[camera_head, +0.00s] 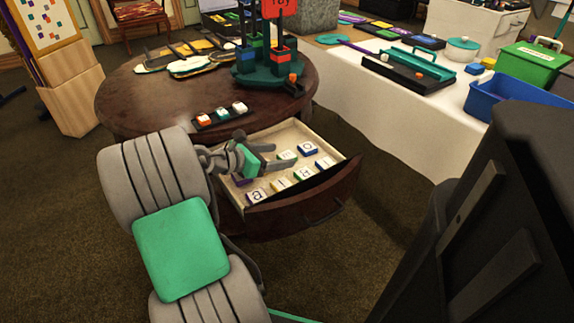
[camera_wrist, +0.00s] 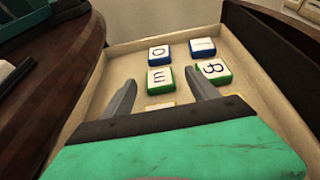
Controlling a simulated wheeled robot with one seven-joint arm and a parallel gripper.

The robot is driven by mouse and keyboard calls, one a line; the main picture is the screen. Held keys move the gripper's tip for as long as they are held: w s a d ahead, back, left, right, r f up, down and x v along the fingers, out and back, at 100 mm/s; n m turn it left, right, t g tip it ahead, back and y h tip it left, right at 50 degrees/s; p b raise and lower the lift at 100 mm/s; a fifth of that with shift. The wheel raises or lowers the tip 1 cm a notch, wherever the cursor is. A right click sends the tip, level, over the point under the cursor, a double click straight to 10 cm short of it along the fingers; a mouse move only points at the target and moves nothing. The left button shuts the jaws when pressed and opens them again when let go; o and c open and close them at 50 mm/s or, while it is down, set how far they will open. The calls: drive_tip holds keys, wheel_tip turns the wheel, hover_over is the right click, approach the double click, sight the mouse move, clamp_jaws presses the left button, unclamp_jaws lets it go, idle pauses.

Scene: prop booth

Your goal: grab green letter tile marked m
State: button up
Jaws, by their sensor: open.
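The green letter tile marked m (camera_wrist: 160,80) lies face up in the open drawer (camera_head: 334,193), its letter turned sideways in the wrist view. In the head view it seems to be the green-edged tile (camera_head: 287,155) just past the fingertips. My gripper (camera_wrist: 158,83) is open and empty, reaching into the drawer. In the wrist view its two fingers are spread left and right of the m tile. I cannot tell how far above the tile they are. The near part of the drawer is hidden by the green gripper body.
A blue tile marked o (camera_wrist: 160,54) lies close behind, with another blue tile (camera_wrist: 203,47) and a green tile (camera_wrist: 214,71) to the right. More tiles, including a yellow one (camera_head: 256,196), line the drawer front. The round table (camera_head: 130,95) borders the drawer.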

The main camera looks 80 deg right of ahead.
sight(286, 156)
drive_tip(key=x, duration=0.1)
drive_tip(key=b+x, duration=0.1)
drive_tip(key=x, duration=0.1)
drive_tip(key=shift+w+f, duration=0.1)
drive_tip(key=shift+f, duration=0.2)
drive_tip(key=shift+d, duration=0.15)
drive_tip(key=shift+r, duration=0.1)
drive_tip(key=c, duration=1.4)
